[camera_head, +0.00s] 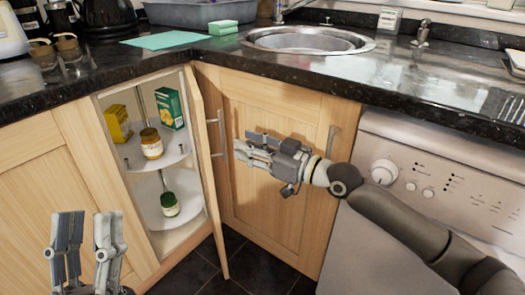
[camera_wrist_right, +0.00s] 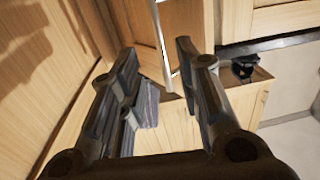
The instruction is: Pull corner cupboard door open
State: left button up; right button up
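The corner cupboard door (camera_head: 207,165) stands open, swung out and seen nearly edge-on, with the carousel shelves exposed beside it. Its vertical metal bar handle (camera_head: 222,135) is on the side facing my right gripper. My right gripper (camera_head: 243,148) is open just right of the handle. In the right wrist view, a pale bar, apparently the handle (camera_wrist_right: 161,45), shows between and beyond the spread fingers (camera_wrist_right: 155,75); I cannot tell whether they touch it. My left gripper (camera_head: 87,225) is open and empty at the lower left, in front of the left cabinet door.
Jars and boxes stand on the upper carousel shelf (camera_head: 132,155); another jar (camera_head: 169,204) is on the lower one. A closed cupboard door with a handle (camera_head: 331,140) is behind my right gripper. The granite counter (camera_head: 290,75) overhangs, and a washing machine (camera_head: 435,160) is at right.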

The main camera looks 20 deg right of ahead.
jog(key=shift+v, duration=1.9)
